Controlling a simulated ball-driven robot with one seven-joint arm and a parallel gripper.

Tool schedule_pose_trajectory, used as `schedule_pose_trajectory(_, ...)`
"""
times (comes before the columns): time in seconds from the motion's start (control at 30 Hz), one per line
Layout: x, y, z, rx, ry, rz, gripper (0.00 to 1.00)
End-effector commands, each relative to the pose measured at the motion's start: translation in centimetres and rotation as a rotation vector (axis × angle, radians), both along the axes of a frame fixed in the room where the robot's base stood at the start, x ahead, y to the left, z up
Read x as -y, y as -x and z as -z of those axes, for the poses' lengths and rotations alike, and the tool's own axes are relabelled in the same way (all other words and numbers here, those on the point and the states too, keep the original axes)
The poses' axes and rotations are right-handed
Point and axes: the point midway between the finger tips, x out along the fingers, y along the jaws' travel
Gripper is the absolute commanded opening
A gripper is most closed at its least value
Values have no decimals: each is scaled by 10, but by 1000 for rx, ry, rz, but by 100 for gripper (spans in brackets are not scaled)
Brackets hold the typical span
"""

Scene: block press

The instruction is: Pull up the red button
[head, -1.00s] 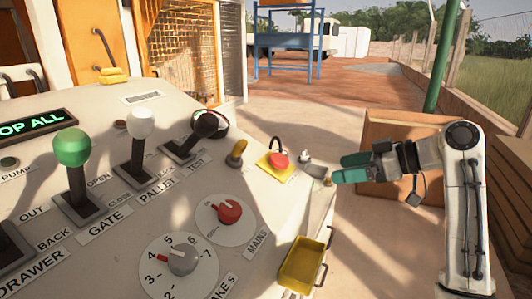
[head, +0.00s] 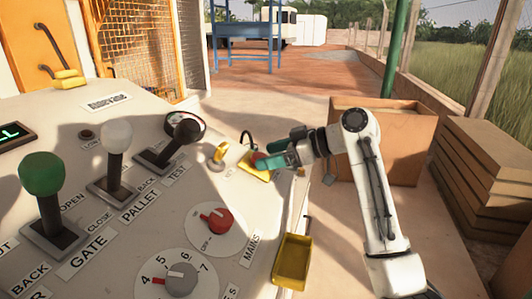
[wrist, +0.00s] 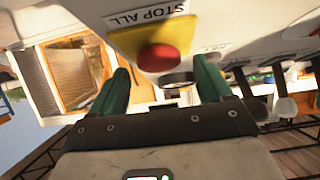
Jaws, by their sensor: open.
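The red button (wrist: 158,57) is a round red cap on a yellow plate (wrist: 150,37), with a "STOP ALL" label beside it in the wrist view. In the head view the yellow plate (head: 250,170) is at the panel's far right corner, and my gripper covers most of the button. My gripper (head: 277,150) has teal fingers and is open. In the wrist view the button lies between and beyond the spread fingertips, and I see no finger closed on it. Whether a finger touches it I cannot tell.
A brass-coloured key-like piece (head: 219,153) and a black-knobbed lever (head: 186,131) stand left of the button. A red rotary knob (head: 215,219) is nearer. A yellow tray (head: 293,258) hangs at the panel's right edge. A cardboard box (head: 410,120) stands behind my arm.

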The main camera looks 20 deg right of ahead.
Motion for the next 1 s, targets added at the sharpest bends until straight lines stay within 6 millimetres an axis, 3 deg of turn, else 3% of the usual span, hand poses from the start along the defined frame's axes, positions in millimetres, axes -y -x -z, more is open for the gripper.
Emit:
schedule_pose_trajectory(0.2,-13,-9,6,1,1,0,79)
schedule_pose_trajectory(0.5,-14,-10,7,1,1,1,79)
schedule_pose_trajectory(1.0,-13,-10,7,0,0,1,31)
